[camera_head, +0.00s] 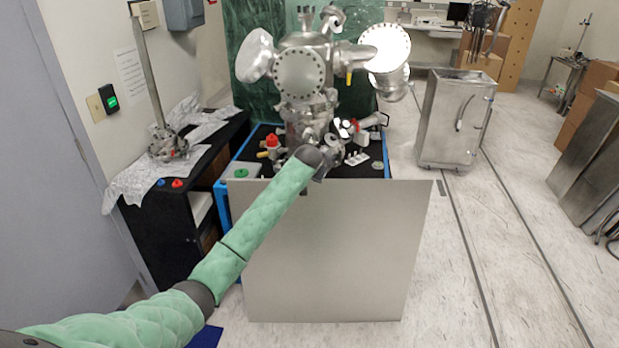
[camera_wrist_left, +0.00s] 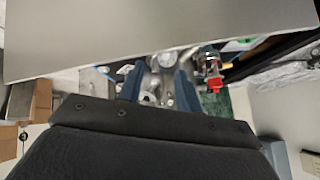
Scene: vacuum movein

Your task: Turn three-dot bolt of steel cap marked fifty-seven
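A steel vacuum chamber (camera_head: 304,108) with several round bolted flanges stands on the black-topped bench (camera_head: 376,166). One bolted steel cap (camera_head: 300,74) faces me. No number or dot mark is readable, so I cannot tell which cap is fifty-seven or which bolt has three dots. My left arm reaches over the front panel. My left gripper (camera_head: 318,172) is by the lower chamber fittings, its fingers hardly visible there. In the left wrist view my left gripper (camera_wrist_left: 158,75) has two blue fingers spread apart, with metal fittings and a small round steel disc (camera_wrist_left: 165,60) beyond them. My right gripper is not in view.
A plain grey panel (camera_head: 330,250) covers the bench front below my forearm. A red-topped fitting (camera_head: 272,142) and a green round piece (camera_head: 241,173) are on the bench's left. A side table (camera_head: 150,222) stands left. A steel cabinet (camera_head: 455,118) stands right, with open floor nearby.

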